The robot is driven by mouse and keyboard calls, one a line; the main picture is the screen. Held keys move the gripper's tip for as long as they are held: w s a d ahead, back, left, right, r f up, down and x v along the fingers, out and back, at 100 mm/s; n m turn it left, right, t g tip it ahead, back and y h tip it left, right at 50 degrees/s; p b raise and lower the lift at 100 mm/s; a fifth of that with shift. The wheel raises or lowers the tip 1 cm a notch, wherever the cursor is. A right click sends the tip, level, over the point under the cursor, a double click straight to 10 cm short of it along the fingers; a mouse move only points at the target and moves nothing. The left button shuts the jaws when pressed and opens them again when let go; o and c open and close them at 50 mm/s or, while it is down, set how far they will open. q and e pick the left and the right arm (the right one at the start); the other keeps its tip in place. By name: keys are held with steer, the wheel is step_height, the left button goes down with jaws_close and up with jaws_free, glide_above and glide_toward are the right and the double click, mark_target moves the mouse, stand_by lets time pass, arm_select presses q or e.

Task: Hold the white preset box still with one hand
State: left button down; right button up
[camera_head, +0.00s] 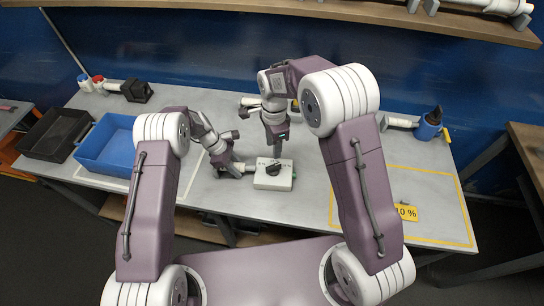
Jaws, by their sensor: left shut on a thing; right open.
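The white preset box (266,183) sits on the grey table near its front edge, with a dark knob (273,168) on its top. My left gripper (243,170) is at the left side of the box, low to the table, and is shut on the box's left side. My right gripper (275,150) is above the knob, pointing down, and is open. From this view I cannot tell whether its fingertips touch the knob.
A blue bin (108,146) and a black bin (52,136) stand at the left. A blue bottle-like item (429,126) is at the back right. A shelf (400,16) runs above the back.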

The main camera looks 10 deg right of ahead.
arm_select(q)
steer(key=c, duration=1)
jaws_free()
steer(key=v, duration=1.2)
steer(key=shift+a, duration=0.1)
